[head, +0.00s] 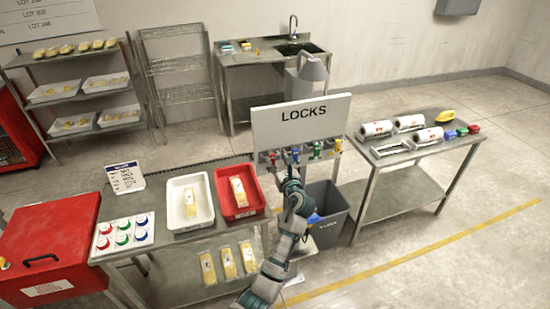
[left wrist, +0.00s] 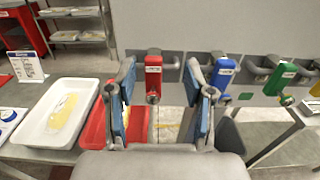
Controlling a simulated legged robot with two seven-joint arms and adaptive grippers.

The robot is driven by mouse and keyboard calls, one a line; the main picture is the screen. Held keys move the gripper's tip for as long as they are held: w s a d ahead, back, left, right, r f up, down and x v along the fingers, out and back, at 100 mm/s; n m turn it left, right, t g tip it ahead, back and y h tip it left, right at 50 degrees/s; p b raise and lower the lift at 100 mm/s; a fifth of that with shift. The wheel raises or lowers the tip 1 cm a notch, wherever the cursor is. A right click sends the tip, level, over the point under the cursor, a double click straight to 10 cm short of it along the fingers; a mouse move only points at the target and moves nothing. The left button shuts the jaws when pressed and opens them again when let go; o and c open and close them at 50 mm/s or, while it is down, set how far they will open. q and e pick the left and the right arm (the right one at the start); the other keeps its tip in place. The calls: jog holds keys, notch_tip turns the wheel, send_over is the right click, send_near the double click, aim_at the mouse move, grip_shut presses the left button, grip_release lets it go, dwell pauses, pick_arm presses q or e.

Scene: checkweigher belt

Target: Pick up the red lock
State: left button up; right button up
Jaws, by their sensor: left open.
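The red lock (left wrist: 153,70) hangs on the grey lock board (left wrist: 200,95), its round metal end pointing down. It shows small in the head view (head: 272,158) under the LOCKS sign (head: 303,122). My left gripper (left wrist: 160,82) is open and empty; in the head view it is at the board (head: 291,178). In the left wrist view the red lock appears between its two fingertips, closer to the left one; I cannot tell whether the fingers reach around it. No contact shows. My right gripper is not in view.
A blue lock (left wrist: 223,74) hangs just right of the right finger, then a green lock (left wrist: 279,79) and a yellow one (head: 338,146). A grey bin (head: 328,205) stands below. A white tray (head: 175,188) and a red tray (head: 222,182) sit on the left table.

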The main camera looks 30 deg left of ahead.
aim_at(272, 157)
pick_arm(q)
jog(key=a, duration=0.1)
jog(key=w+a, duration=0.1)
jog(key=a, duration=0.2)
jog(key=shift+w+f, duration=0.2)
jog(key=shift+f, duration=0.15)
jog(key=shift+a, duration=0.1)
jog(key=shift+d, duration=0.25)
jog(key=shift+c, duration=0.4)
jog(key=shift+d, duration=0.35)
jog(key=c, duration=0.4)
jog(key=shift+d+r, duration=0.25)
jog(key=shift+d, duration=0.45)
grip_shut()
jog(key=shift+a+r, duration=0.1)
jog(key=shift+a, duration=0.4)
jog(key=shift+s+a+r, duration=0.15)
jog(key=shift+r, duration=0.05)
notch_tip(272, 157, up, 2)
jog(key=shift+r, duration=0.1)
jog(key=r, duration=0.4)
jog(key=shift+d, duration=0.3)
jog(key=b+v, duration=0.1)
jog(key=v, duration=1.8)
jog(key=shift+s+d, duration=0.3)
pick_arm(e)
jog(key=shift+a+f, duration=0.55)
jog(key=shift+a, duration=0.1)
